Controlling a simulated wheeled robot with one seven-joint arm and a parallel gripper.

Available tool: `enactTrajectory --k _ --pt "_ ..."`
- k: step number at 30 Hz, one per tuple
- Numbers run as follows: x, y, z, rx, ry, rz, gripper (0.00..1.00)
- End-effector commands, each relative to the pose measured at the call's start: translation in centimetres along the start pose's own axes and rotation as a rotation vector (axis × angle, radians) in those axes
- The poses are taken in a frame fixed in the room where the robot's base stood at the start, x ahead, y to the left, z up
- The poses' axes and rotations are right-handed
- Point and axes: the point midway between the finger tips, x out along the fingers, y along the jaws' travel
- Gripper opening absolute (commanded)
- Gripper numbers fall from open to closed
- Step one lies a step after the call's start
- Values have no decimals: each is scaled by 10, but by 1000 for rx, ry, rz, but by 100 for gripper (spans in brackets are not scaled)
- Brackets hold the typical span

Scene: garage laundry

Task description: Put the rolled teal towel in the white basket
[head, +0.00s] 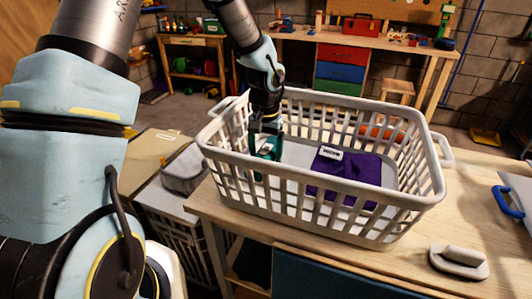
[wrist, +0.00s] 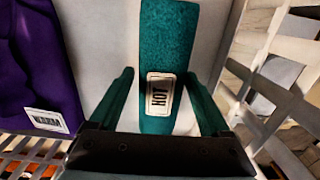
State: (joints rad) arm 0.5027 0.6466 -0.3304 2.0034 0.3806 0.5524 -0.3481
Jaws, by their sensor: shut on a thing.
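The rolled teal towel (head: 276,145) is inside the white basket (head: 335,210), towards its left end. It carries a pale label reading HOT in the wrist view (wrist: 165,40). My gripper (head: 266,150) reaches down into the basket from above. Its two fingers (wrist: 158,75) are on either side of the towel, shut on it. The basket wall partly hides the towel in the head view, so I cannot tell whether it touches the basket floor.
A folded purple cloth (head: 345,178) with a label lies in the basket to the right of the towel. The basket stands on a wooden table (head: 410,265). A pale iron-like object (head: 459,262) and a blue-handled item (head: 508,203) sit at the right. A grey bin (head: 186,172) is at the left.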

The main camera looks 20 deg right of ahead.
Motion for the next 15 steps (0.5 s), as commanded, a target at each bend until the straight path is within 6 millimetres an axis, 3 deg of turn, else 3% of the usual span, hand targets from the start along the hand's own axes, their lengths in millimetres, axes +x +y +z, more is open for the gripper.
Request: enactTrajectory --k 10,11,15 --pt "5 0 0 0 1 -1 11" --pt "5 0 0 0 1 -1 82" --pt "4 0 0 0 1 -1 98"
